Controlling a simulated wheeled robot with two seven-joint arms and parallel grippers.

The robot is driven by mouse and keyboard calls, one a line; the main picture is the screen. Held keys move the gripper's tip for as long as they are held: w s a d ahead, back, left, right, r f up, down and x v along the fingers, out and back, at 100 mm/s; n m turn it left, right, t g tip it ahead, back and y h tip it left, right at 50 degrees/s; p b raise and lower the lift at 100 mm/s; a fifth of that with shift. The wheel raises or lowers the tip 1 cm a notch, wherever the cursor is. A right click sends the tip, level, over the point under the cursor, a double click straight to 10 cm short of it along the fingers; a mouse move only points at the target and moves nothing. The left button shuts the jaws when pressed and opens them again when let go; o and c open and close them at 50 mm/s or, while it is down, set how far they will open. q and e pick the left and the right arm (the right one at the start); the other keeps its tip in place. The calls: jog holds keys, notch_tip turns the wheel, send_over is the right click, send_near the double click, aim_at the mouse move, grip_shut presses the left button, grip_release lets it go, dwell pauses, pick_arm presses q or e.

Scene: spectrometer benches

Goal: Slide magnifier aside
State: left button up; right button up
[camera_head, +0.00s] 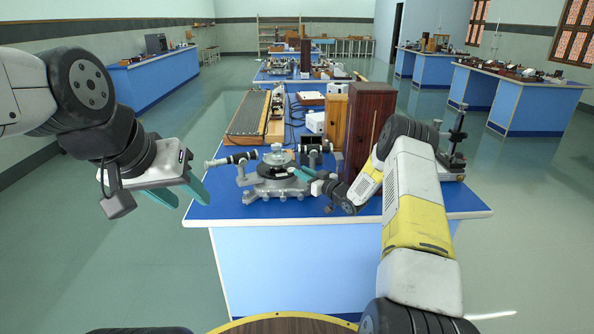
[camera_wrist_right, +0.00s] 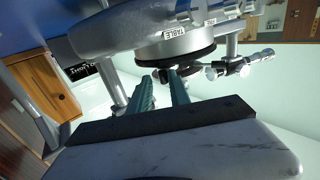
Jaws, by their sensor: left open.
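The spectrometer (camera_head: 277,185), a grey metal instrument with a round table and side tubes, stands near the front of the blue bench. My right gripper (camera_head: 297,172) reaches in from the right at its round table. In the right wrist view its two teal fingers (camera_wrist_right: 163,78) are apart. Small dark round parts (camera_wrist_right: 165,72), possibly the magnifier, show at the fingertips under the plate marked TABLE (camera_wrist_right: 173,50). I cannot tell whether the fingers touch them. My left gripper (camera_head: 190,198) is open and empty, left of the bench's front corner.
A tall dark wooden box (camera_head: 368,120) and a lighter wooden box (camera_head: 335,122) stand behind my right gripper. A ridged wooden-framed apparatus (camera_head: 249,117) lies at the back left. The blue bench top (camera_head: 225,208) is clear along its front edge.

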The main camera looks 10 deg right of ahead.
jog(key=shift+o, duration=1.1)
jog(key=shift+w+d, duration=0.1)
jog(key=shift+d, duration=0.05)
jog(key=v, duration=0.7)
jog(key=shift+s, duration=0.4)
jog(key=shift+d, duration=0.15)
